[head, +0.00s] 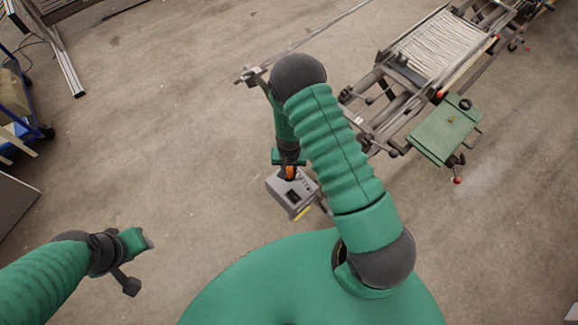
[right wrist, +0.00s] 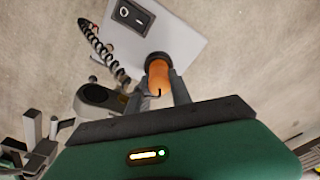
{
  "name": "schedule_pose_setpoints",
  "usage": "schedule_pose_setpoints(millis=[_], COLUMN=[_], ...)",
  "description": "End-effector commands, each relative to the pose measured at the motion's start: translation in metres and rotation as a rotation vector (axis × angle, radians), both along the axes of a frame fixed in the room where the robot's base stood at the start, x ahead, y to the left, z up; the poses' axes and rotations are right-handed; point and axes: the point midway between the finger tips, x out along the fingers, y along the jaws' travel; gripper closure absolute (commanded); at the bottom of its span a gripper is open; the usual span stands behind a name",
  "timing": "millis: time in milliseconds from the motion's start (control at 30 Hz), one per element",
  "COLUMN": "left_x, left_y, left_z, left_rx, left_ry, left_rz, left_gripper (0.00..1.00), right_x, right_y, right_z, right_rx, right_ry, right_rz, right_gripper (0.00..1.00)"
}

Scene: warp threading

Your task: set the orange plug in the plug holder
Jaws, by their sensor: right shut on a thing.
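The orange plug (head: 290,173) is between the fingers of my right gripper (head: 289,170), which is shut on it. In the right wrist view the orange plug (right wrist: 158,77) stands out from a dark round collar (right wrist: 157,59) at the edge of a light grey box (right wrist: 170,35). The plug's far end is hidden at the collar, so I cannot tell how deep it sits. Whether this collar is the plug holder is unclear. My left gripper (head: 137,264) is at the lower left, far from the plug; its finger opening is not clear.
The box has a black rocker switch (right wrist: 131,15) and a dark coiled cord (right wrist: 103,48) beside it. A loom-like frame with white threads (head: 438,42) and a green case (head: 446,130) stand at the upper right. The floor between the arms is clear.

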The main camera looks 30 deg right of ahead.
Motion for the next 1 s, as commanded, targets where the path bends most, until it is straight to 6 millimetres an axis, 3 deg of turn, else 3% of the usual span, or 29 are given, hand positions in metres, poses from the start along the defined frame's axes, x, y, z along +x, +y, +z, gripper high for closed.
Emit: schedule_pose_setpoints(millis=[1000], left_x=[0.0000], left_y=[0.0000], left_z=[-0.0060], left_rx=[0.000], left_ry=[0.000], left_rz=[0.000], left_gripper=[0.64], right_x=[0.0000], right_y=[0.0000], right_z=[-0.0068], right_rx=[0.000], right_ry=[0.000], right_rz=[0.000], right_gripper=[1.00])
